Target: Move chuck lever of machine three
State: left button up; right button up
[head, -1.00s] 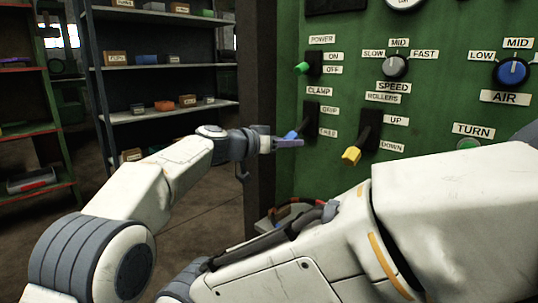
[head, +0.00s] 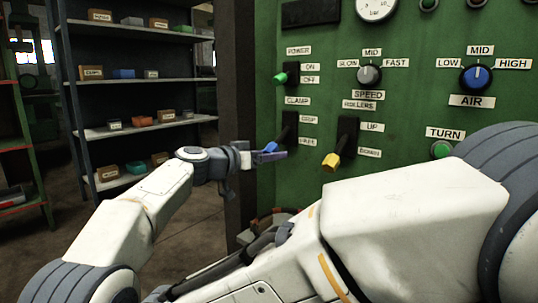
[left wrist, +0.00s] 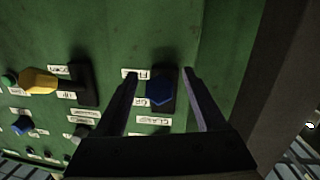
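The clamp lever with a blue knob (head: 271,147) sits on the green panel beside the GRIP and FREE labels. Its knob hangs down toward the lower label. My left gripper (head: 276,155) is at the blue knob in the head view. In the left wrist view, which shows the panel upside down, my left gripper (left wrist: 160,73) is open. The blue knob (left wrist: 160,90) lies between its two fingers, with a visible gap on each side. Whether a finger touches it is not clear. My right arm crosses the lower right of the head view; its gripper is not seen.
A yellow-knobbed rollers lever (head: 332,161) is right of the clamp lever. A green power switch (head: 283,78) is above it, with a grey speed knob (head: 369,75), blue air knob (head: 475,77) and green turn button (head: 441,150) farther right. Shelves (head: 140,131) stand left.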

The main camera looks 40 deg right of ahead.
pick_arm(q)
jog(key=shift+r, duration=0.1)
jog(key=shift+a+b, duration=0.5)
jog(key=s+a+r+b, duration=0.1)
jog(key=a+b, duration=0.1)
jog(key=a, duration=0.7)
jog(key=shift+s+a+b, duration=0.15)
jog(key=shift+s+b, duration=0.2)
